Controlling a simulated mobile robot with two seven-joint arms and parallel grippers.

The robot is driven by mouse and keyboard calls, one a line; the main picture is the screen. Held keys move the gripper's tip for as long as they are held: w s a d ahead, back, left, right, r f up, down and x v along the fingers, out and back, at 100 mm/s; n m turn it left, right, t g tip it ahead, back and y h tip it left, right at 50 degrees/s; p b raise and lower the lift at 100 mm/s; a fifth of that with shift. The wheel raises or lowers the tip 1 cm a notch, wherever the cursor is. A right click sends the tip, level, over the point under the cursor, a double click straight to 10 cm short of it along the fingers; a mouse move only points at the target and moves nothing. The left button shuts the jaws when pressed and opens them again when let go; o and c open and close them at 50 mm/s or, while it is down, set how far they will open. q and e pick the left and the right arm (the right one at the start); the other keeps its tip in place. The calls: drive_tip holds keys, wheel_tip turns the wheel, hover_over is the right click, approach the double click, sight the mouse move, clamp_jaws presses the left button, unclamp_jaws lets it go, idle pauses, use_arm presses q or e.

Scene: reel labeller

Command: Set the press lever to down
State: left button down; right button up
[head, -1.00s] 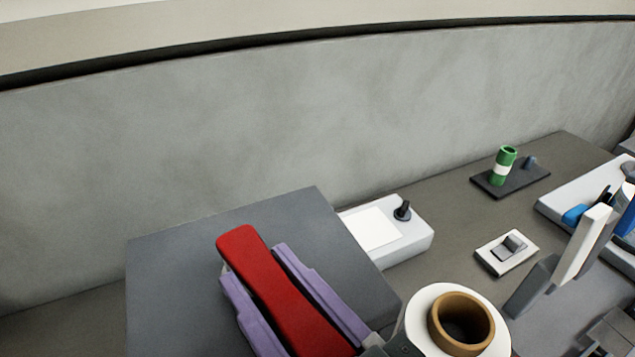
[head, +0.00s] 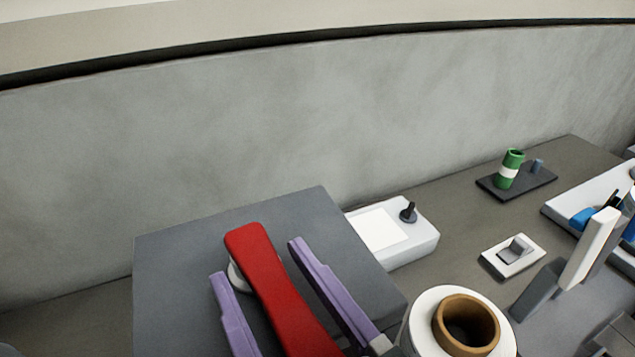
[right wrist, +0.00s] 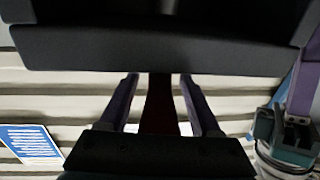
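The press lever (head: 262,265) is a long red bar above the top of a dark grey box (head: 175,285) in the head view. Its far end is rounded and a pale round part shows beneath it. I cannot tell its exact tilt. My right gripper (head: 256,262) has two purple fingers, one on each side of the lever, with a clear gap on both sides. It is open and holds nothing. In the right wrist view the dark red lever (right wrist: 160,105) runs between the purple fingers.
A white reel with a brown core (head: 422,325) stands right of the lever. A white unit with a black knob (head: 425,245) is behind it. A rocker switch plate (head: 497,262), a green cylinder (head: 512,160) and a white tray (head: 560,210) are further right.

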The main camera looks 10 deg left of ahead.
drive_tip(key=shift+o, duration=0.4)
drive_tip(key=shift+s+d, duration=0.1)
drive_tip(key=shift+s, duration=0.05)
drive_tip(key=b+v, duration=0.1)
drive_tip(key=v, duration=0.8)
drive_tip(key=shift+s+d+b, duration=0.25)
drive_tip(key=shift+b, duration=0.05)
